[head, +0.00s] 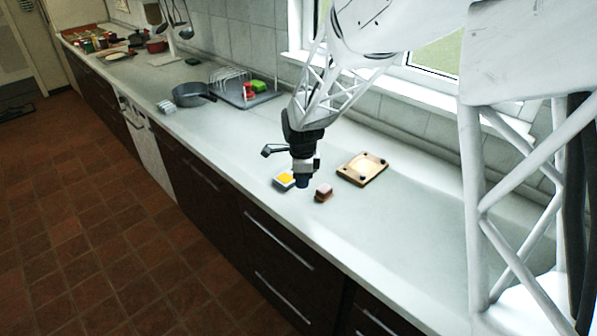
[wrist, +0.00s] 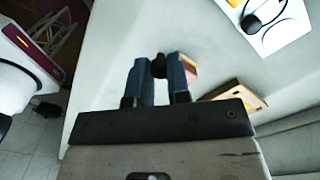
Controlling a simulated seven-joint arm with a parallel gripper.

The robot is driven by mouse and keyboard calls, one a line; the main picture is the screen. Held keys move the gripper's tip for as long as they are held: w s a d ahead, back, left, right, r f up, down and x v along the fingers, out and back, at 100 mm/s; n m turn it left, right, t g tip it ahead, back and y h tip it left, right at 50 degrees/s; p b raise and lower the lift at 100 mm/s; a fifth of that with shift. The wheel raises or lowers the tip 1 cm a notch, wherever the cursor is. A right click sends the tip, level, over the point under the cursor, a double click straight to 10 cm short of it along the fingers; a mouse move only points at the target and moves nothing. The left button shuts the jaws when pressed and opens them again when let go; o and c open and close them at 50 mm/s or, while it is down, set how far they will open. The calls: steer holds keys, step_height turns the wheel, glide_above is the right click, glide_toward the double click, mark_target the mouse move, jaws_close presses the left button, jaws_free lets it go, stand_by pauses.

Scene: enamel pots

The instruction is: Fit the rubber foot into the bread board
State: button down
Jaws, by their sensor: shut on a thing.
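My gripper (head: 302,182) is low over the counter in the head view, pointing down. In the wrist view its two blue fingers (wrist: 158,82) are shut on a small dark piece, the rubber foot (wrist: 159,65), at their tips. The head view does not show the foot clearly. The wooden bread board (head: 376,181) lies on the counter, right of and apart from my gripper, with a pale middle and small dark spots near its corners. A wooden edge, probably the same board (wrist: 240,94), shows right of the fingers in the wrist view.
A dark pan (head: 188,95) and a tray with a rack (head: 250,100) are farther back. The counter right of the board is clear.

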steer(key=shift+s+d+r, duration=0.1)
steer(key=shift+s+d, duration=0.05)
steer(key=shift+s, duration=0.45)
steer(key=shift+s+d, duration=0.15)
steer(key=shift+s, duration=0.45)
steer(key=w+d, duration=0.7)
steer(key=w, duration=0.1)
steer(key=w+d, duration=0.8)
steer(key=w+d+r, duration=0.1)
steer(key=w+d, duration=0.6)
steer(key=w, duration=0.1)
steer(key=shift+w+d+r, duration=0.1)
steer(key=shift+d, duration=0.2)
steer(key=shift+f, duration=0.2)
steer(key=shift+f, duration=2)
steer(key=shift+f, duration=0.95)
steer(key=c, duration=1)
jaws_free()
